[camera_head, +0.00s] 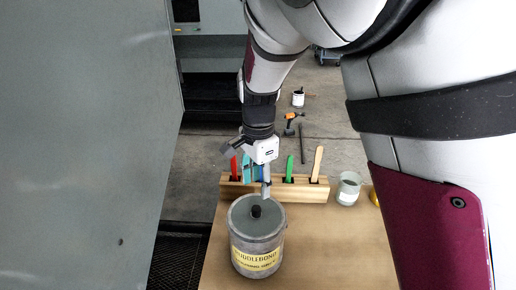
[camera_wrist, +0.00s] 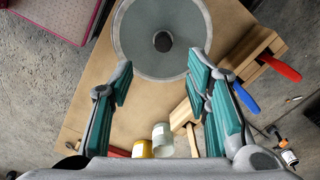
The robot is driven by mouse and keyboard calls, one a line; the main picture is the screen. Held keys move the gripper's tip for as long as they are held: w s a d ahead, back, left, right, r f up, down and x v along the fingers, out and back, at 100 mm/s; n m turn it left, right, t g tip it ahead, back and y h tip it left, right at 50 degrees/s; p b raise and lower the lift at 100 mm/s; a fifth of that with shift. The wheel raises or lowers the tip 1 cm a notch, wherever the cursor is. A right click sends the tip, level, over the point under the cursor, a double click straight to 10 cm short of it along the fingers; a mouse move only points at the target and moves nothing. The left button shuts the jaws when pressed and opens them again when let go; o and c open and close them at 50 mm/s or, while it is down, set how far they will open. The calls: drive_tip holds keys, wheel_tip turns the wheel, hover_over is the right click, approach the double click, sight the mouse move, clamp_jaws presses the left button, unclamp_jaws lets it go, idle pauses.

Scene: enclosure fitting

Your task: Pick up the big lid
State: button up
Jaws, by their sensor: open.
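The big lid (camera_head: 243,214) is a grey-green disc with a black knob (camera_head: 256,211) at its centre. It sits on top of a grey can with a yellow label (camera_head: 258,259) near the front left of the table. In the wrist view the lid (camera_wrist: 140,42) and its knob (camera_wrist: 163,41) show at the top, with the lid's upper edge cut off. My gripper (camera_head: 266,188) is above and behind the lid in the head view. In the wrist view my open gripper (camera_wrist: 163,85) has its teal pads wide apart and empty, with the knob lying beyond the fingertips.
A wooden rack (camera_head: 309,192) with several coloured-handled tools stands behind the can. A glass jar (camera_head: 348,188) and a yellow item (camera_head: 374,197) are to its right. A large grey panel (camera_head: 80,150) fills the left. The table's right front (camera_head: 335,250) is clear.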

hover_over(257, 208)
drive_tip(key=f, duration=0.5)
drive_tip(key=shift+s+d, duration=0.15)
drive_tip(key=shift+s, duration=0.05)
drive_tip(key=f, duration=0.5)
drive_tip(key=shift+w+b, duration=0.25)
drive_tip(key=shift+b, duration=0.15)
drive_tip(key=shift+r, duration=0.1)
drive_tip(key=shift+c, duration=0.3)
clamp_jaws()
